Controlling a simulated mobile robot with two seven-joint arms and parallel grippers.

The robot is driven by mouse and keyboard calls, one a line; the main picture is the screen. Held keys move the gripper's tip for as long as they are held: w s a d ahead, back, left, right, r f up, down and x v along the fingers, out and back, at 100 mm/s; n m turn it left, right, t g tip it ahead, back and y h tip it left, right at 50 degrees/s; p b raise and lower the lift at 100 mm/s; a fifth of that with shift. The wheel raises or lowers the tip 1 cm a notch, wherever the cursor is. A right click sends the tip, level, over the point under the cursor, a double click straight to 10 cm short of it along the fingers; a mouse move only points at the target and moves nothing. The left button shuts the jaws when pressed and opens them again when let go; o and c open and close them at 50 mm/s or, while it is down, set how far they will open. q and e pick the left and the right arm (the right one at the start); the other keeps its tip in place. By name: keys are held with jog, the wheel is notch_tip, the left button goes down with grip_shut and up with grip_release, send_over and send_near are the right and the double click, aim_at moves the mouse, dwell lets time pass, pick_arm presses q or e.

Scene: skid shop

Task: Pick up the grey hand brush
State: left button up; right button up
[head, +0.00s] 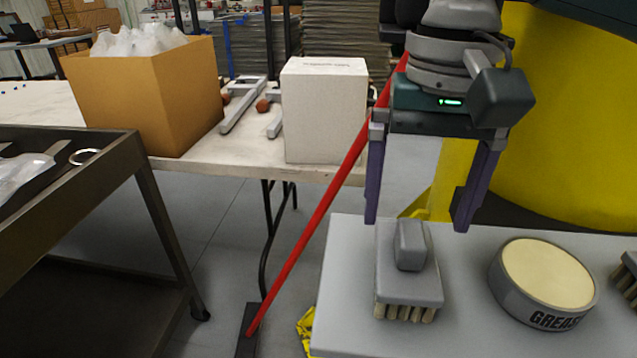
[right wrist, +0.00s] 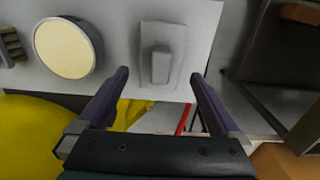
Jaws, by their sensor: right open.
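The grey hand brush (head: 408,282) lies bristles down on a light grey surface (head: 464,330), with its raised block handle on top and pale bristles showing at the front edge. It also shows in the right wrist view (right wrist: 161,62), beyond and between the fingertips. My right gripper (head: 418,222) is open and empty, its purple fingers pointing down above the far end of the brush. In the right wrist view the gripper (right wrist: 157,75) has nothing between its fingers. My left gripper does not show.
A round grease tin (head: 546,275) stands right of the brush, and another brush (head: 627,275) is at the right edge. A yellow rounded object (head: 570,120) stands behind. A red pole (head: 320,212) leans at left. A table (head: 240,155) holds a cardboard box (head: 145,95) and white box (head: 324,112).

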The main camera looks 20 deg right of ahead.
aim_at(406, 258)
notch_tip(406, 258, down, 8)
jog(key=shift+s+a+r+b, duration=0.1)
jog(key=shift+r+b, duration=0.05)
jog(key=shift+b, duration=0.65)
jog(key=c, duration=1.2)
